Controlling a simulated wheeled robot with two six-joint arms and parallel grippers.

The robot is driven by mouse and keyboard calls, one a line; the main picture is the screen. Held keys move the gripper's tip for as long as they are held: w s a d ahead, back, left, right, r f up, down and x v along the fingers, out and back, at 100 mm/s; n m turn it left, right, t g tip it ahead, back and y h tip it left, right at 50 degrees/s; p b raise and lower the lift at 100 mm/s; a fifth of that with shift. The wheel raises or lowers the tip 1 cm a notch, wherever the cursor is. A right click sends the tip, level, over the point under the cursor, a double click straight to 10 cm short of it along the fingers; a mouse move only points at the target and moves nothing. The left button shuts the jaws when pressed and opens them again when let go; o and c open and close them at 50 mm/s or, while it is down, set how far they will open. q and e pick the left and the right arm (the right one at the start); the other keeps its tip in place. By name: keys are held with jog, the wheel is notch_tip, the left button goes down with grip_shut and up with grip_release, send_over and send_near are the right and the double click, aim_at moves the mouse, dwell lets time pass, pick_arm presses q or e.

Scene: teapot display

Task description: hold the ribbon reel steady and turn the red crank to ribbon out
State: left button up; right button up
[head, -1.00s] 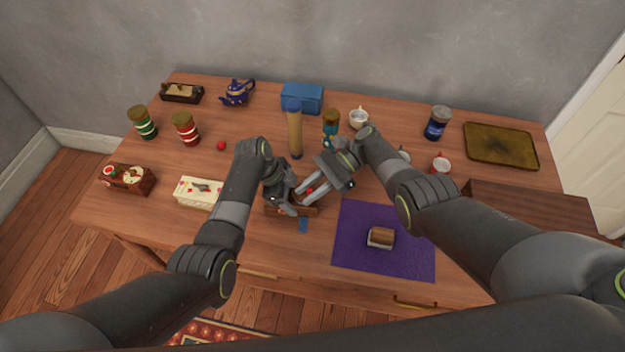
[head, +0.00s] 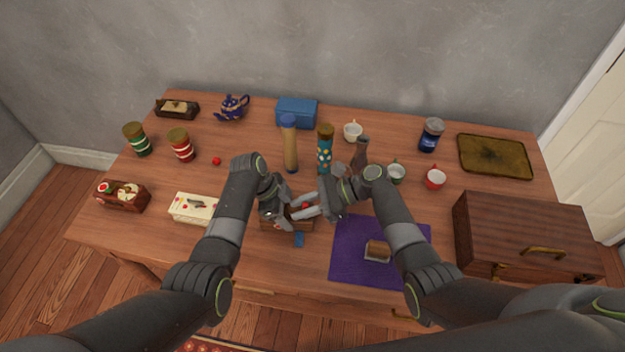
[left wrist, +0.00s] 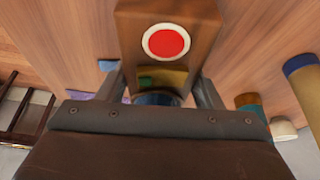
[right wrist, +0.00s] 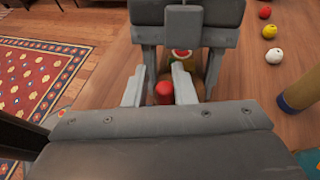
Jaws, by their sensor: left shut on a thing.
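The ribbon reel is a small wooden box (head: 290,226) at the table's front middle; its wooden side with a red and white disc fills the top of the left wrist view (left wrist: 165,42). A short blue ribbon end (head: 299,240) lies at its front. My left gripper (head: 282,214) is shut on the reel, one finger on each side. The red crank knob (right wrist: 163,93) is between the fingers of my right gripper (right wrist: 160,92), which look open, with a gap on the left side. In the head view the knob (head: 306,206) is small and partly hidden by the fingers.
A purple mat (head: 350,262) with a small cake piece (head: 377,251) lies right of the reel. A cream cake box (head: 193,208) stands to its left. Tall tubes (head: 290,150) and cups (head: 396,173) stand behind. A wooden case (head: 525,235) is at the right.

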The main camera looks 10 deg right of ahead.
jog(key=m+t, duration=0.2)
jog(key=a+m+t, duration=0.1)
jog(key=m+t, duration=0.1)
jog(key=shift+s+t+h, duration=0.2)
jog(key=shift+t+h, duration=0.2)
jog(key=m+t+h, duration=0.1)
jog(key=m+t, duration=0.2)
jog(key=shift+w+a+h, duration=0.1)
jog(key=shift+a+h, duration=0.2)
jog(key=shift+h, duration=0.1)
jog(key=shift+a+m+t+h, duration=0.1)
jog(key=shift+m+t+h, duration=0.2)
jog(key=shift+m+t, duration=0.45)
jog(key=shift+d+r+m+t+h, duration=0.15)
jog(key=shift+d+m+t+h, duration=0.1)
jog(key=shift+m+h, duration=0.15)
jog(key=v, duration=1.1)
jog(key=w+a+r+n+g+h, duration=0.3)
jog(key=w+r+n+g+h, duration=0.2)
jog(key=g, duration=0.4)
jog(key=shift+w+a+r+n, duration=0.2)
jog(key=shift+w+r+n, duration=0.55)
jog(key=shift+w+n, duration=0.4)
jog(key=shift+s, duration=0.15)
